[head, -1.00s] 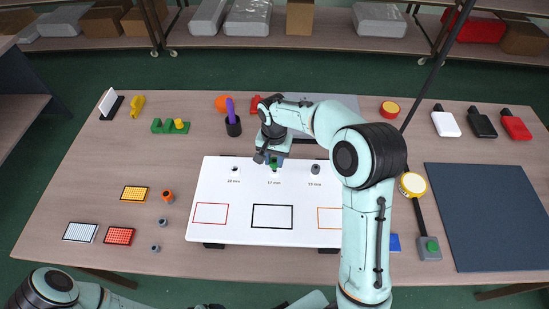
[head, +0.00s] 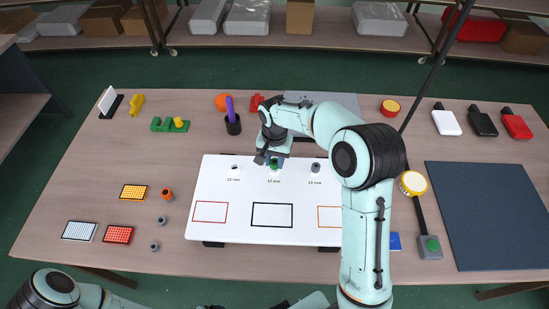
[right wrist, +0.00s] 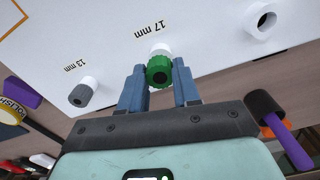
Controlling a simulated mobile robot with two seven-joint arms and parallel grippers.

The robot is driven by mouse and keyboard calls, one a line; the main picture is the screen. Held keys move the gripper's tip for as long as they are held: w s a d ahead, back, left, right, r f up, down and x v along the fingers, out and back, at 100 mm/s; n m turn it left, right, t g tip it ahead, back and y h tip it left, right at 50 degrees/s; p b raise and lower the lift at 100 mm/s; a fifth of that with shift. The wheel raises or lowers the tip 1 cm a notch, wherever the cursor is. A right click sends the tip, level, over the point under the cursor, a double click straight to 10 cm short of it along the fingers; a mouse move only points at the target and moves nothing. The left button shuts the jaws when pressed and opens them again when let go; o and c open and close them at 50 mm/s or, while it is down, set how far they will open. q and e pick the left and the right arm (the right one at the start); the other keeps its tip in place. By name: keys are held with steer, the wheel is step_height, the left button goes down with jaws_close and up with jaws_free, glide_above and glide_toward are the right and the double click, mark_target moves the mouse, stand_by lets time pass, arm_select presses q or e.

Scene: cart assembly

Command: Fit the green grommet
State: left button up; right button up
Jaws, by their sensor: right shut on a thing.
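My right gripper (head: 274,161) is over the back of the white board (head: 235,233), at the 17 mm place. It is shut on the green grommet (right wrist: 159,73), which sits between its two fingers in the right wrist view. The grommet also shows as a small green spot in the head view (head: 274,167). The white 17 mm peg (right wrist: 161,49) shows just behind the grommet, lined up with it; I cannot tell how far the grommet is over it. My left gripper is not seen; only parts of my left arm show at the bottom left.
A dark cup with a purple stick (head: 233,125) stands behind the board. Loose grommets (head: 167,195) lie left of the board.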

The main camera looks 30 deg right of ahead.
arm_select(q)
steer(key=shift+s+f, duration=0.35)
arm_select(e)
steer(key=shift+f, duration=0.7)
steer(key=shift+f, duration=0.1)
steer(key=o, duration=1.1)
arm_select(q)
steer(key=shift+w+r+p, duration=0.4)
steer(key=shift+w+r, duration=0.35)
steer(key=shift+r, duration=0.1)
arm_select(e)
step_height(320, 180, up, 14)
steer(key=shift+f, duration=0.25)
